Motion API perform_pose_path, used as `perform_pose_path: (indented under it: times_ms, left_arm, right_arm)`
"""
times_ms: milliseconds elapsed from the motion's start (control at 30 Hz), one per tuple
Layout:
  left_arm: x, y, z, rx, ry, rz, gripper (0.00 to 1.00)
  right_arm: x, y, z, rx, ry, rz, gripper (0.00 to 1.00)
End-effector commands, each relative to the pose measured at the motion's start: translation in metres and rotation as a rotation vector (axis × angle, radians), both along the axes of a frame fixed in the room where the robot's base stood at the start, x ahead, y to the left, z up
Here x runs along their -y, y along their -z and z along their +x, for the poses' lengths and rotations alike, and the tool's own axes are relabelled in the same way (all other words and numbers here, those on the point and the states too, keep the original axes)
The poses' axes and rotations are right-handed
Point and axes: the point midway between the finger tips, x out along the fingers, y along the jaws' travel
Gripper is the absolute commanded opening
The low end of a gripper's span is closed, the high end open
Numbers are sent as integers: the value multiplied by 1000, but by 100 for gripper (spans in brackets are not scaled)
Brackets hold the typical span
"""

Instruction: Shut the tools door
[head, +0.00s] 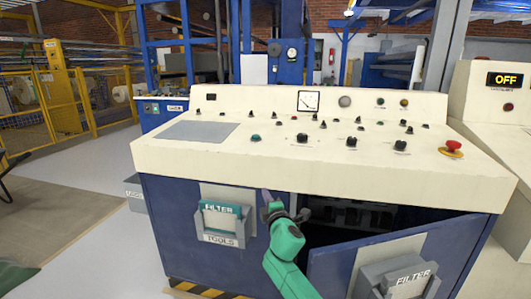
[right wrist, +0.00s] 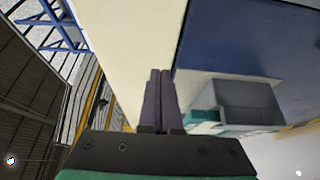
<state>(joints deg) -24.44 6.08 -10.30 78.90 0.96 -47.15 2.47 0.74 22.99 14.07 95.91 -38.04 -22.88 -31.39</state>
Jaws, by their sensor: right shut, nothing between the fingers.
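The blue left door (head: 180,230) of the control desk carries a grey holder marked TOOLS (head: 222,239), with a teal box marked FILTER (head: 221,218) in it. This door looks flush or nearly flush with the desk front; a small gap cannot be ruled out. My right gripper (head: 267,196) is shut and empty in front of this door's right part, just below the cream desk top. In the right wrist view the shut fingers (right wrist: 160,75) point along the cream and blue surfaces, with the grey holder (right wrist: 245,103) to their right. Contact cannot be told. My left gripper is not in view.
The right door (head: 330,265) stands open outward, with a grey holder marked FILTER (head: 398,280) on it. A dark compartment (head: 350,215) shows behind it. The cream desk top (head: 290,165) overhangs the doors. Grey floor (head: 95,235) is free at the left.

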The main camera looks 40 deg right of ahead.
Motion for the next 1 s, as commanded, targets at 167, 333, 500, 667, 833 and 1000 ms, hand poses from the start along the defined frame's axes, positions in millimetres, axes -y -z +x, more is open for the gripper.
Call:
perform_pose_path:
  times_ms: [167, 333, 500, 667, 833, 1000]
  left_arm:
    - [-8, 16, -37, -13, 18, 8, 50]
    - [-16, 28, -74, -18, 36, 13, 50]
    - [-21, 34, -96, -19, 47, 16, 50]
    - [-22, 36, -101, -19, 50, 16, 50]
    - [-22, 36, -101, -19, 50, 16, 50]
    - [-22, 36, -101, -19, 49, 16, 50]
  right_arm:
    - [0, -57, 0, 2, -2, -6, 0]
    - [0, -105, 0, 4, -2, -6, 0]
    - [0, -132, 0, 2, -2, -4, 0]
    - [0, -136, 0, 0, -1, -1, 0]
    - [0, -135, 0, 0, 0, 0, 0]
    - [-26, -82, -8, -58, -1, 170, 0]
